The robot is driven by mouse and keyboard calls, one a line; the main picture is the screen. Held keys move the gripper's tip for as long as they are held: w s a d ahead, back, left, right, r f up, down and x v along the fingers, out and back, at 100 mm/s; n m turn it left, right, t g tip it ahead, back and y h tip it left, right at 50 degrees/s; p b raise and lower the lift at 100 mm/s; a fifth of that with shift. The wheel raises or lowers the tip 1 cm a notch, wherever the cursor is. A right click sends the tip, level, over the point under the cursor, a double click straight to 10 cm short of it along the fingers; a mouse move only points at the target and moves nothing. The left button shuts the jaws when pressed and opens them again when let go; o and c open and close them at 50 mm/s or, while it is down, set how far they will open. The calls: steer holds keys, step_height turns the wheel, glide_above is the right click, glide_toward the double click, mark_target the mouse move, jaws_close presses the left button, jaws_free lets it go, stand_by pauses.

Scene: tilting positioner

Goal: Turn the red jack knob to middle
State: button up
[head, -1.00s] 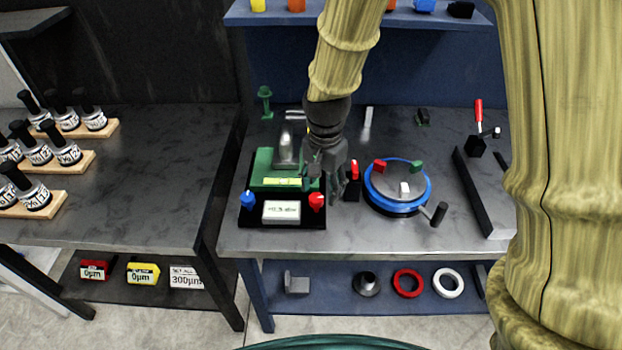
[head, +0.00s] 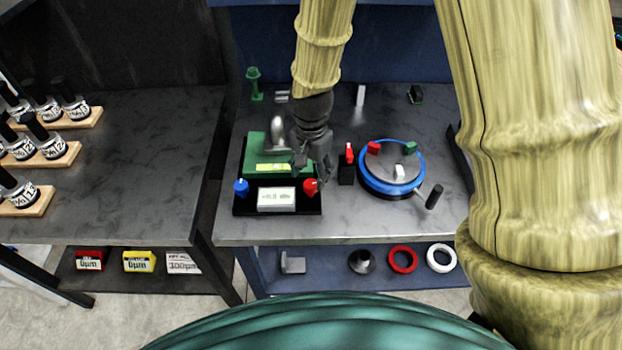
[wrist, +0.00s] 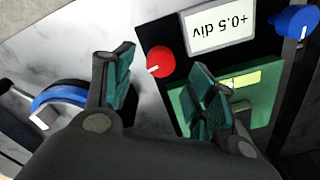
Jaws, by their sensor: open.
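The red jack knob (head: 310,187) sits at the front right corner of the black tilting positioner base (head: 240,207). In the wrist view the red knob (wrist: 161,62) is round, with a white pointer mark toward its lower left. My gripper (head: 312,172) is just above and behind the knob. In the wrist view my gripper (wrist: 160,85) is open, its two teal-padded fingers apart, with the knob showing beyond the gap between them. A blue knob (head: 241,187) is at the front left corner. The display (wrist: 219,30) reads +0.5 div, upside down in the wrist view.
A green tilting block (head: 256,150) with a yellow-green level stands behind the display. A small black block with a red top (head: 347,172) and a blue-rimmed turntable (head: 364,178) stand right of the positioner. Bare grey bench lies in front.

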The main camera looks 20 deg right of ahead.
mark_target(311, 183)
steer(key=shift+w+f+p, duration=0.1)
steer(key=shift+f+p, duration=0.45)
steer(key=shift+f, duration=1.7)
steer(key=c, duration=1)
